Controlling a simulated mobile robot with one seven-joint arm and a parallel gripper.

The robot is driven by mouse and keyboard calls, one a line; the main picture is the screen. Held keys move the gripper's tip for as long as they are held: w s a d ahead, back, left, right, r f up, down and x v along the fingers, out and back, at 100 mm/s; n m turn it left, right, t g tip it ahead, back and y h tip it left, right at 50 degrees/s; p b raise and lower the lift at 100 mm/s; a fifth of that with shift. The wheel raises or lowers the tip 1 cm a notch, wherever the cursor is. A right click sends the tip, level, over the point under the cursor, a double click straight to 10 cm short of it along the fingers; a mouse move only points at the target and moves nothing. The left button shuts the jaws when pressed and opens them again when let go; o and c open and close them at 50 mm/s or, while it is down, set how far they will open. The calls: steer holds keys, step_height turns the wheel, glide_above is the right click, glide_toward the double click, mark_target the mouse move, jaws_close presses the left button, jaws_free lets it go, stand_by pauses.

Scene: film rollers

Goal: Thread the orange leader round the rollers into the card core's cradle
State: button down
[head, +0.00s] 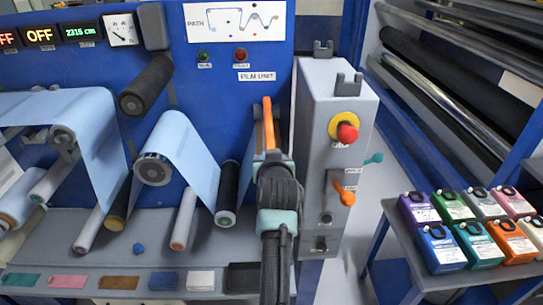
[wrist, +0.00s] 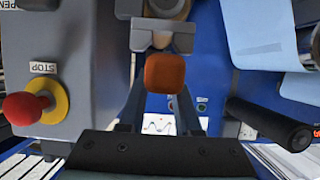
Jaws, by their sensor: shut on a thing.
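The orange leader (head: 269,124) stands upright as a narrow bar in front of the blue panel in the head view. My gripper (head: 272,162) is shut on its lower part. In the wrist view the leader (wrist: 166,73) shows as a rounded orange end between the fingers of my gripper (wrist: 163,40). Pale blue film (head: 193,150) passes over a grey-cored roller (head: 154,169) and down towards a dark roller (head: 228,190) left of my gripper. I cannot tell where the film joins the leader. I cannot make out the card core or its cradle for certain.
A grey control box (head: 333,120) with a red stop button (head: 347,132) and an orange lever (head: 344,192) stands close right of my gripper. A black roller (head: 147,85) juts out at upper left. Coloured bottles (head: 440,248) stand on a side table at right.

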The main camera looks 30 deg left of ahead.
steer(key=shift+f, duration=0.15)
steer(key=shift+f+b, duration=0.75)
steer(key=shift+f, duration=0.2)
steer(key=shift+f+b, duration=0.5)
steer(key=shift+f, duration=0.15)
steer(key=c, duration=0.5)
jaws_free()
steer(key=shift+o, duration=0.2)
